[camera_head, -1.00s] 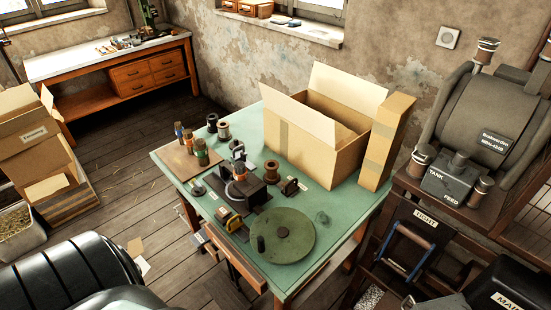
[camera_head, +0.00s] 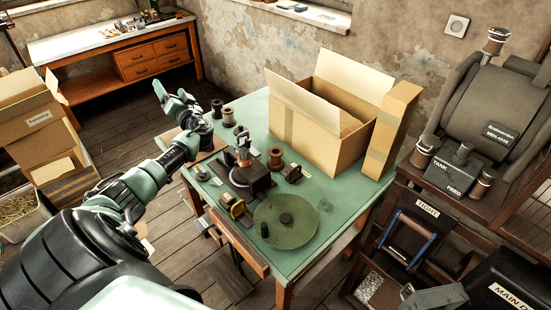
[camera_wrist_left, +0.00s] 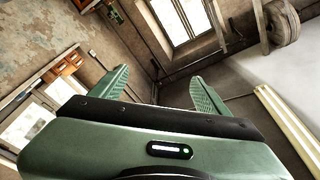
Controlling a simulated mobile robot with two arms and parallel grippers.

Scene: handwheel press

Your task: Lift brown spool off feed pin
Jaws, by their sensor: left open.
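A brown spool (camera_head: 275,158) stands upright on the green table (camera_head: 335,197), just right of the small dark press (camera_head: 250,178). Another brownish spool (camera_head: 228,117) and a dark spool (camera_head: 217,106) stand near the table's back left edge. I cannot make out a feed pin under any of them. My left gripper (camera_head: 169,87) is raised at the table's back left corner, apart from all spools, its fingers pointing up. In the left wrist view its two green fingers (camera_wrist_left: 160,88) are spread and empty, facing wall and windows. My right gripper is not in view.
An open cardboard box (camera_head: 335,115) and a tall carton (camera_head: 392,130) stand at the table's back right. A round green disc (camera_head: 286,240) lies at the front. My left forearm hides part of the board at the table's left. A dark tank machine (camera_head: 495,115) stands far right.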

